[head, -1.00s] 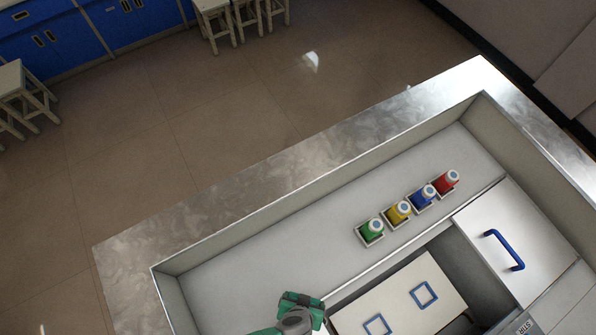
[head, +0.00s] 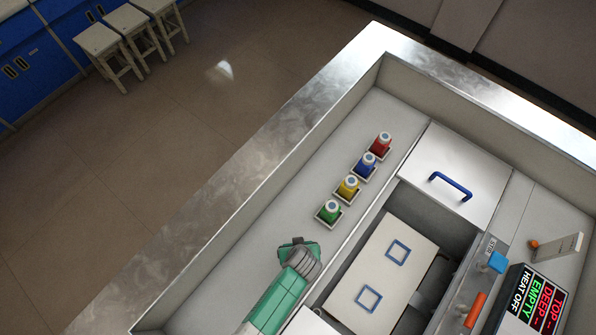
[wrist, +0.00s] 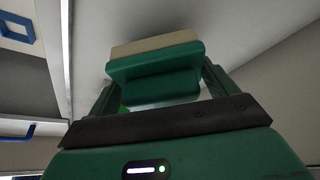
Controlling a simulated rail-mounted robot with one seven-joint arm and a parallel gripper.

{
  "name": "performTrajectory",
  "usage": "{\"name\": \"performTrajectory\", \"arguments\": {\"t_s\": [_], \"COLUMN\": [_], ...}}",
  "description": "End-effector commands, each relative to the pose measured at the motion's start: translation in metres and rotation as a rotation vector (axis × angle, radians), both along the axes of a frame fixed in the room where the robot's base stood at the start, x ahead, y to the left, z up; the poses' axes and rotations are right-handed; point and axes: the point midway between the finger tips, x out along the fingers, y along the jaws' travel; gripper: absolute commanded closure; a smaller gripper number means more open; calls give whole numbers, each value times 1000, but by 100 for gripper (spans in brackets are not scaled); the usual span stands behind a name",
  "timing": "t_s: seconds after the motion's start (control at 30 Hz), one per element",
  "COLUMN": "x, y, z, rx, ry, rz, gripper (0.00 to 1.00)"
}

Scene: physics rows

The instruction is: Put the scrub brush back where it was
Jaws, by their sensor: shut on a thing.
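The scrub brush shows in the wrist view (wrist: 155,62) as a green block with a beige bristle side. My gripper (wrist: 155,88) is shut on its green part, one finger at each side. In the head view my gripper (head: 298,252) is over the pale left part of the sunken worktop, below the green bottle in the picture. There I cannot tell the brush from the gripper. Whether the brush touches the surface is not clear.
Green (head: 330,211), yellow (head: 349,187), blue (head: 366,164) and red (head: 381,145) capped bottles stand in a row of holders. Right of them are a blue-handled white lid (head: 465,165), a white panel with two blue squares (head: 375,262) and a lit display (head: 535,305). Raised walls surround the worktop.

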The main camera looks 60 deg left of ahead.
Motion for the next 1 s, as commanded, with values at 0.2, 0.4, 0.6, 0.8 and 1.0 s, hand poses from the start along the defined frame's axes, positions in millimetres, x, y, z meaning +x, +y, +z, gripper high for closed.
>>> {"name": "performTrajectory", "arguments": {"t_s": [0.2, 0.4, 0.6, 0.8, 1.0], "x": [-1, -1, -1, -1, -5], "y": [-1, -1, -1, -2, -7], "z": [-33, -33, -36, -36, -16], "rx": [-1, -1, -1, -1, -1], "ry": [2, 1, 1, 2, 1], "rz": [-1, 0, 0, 0, -2], "gripper": [36, 36, 7, 0, 0]}}
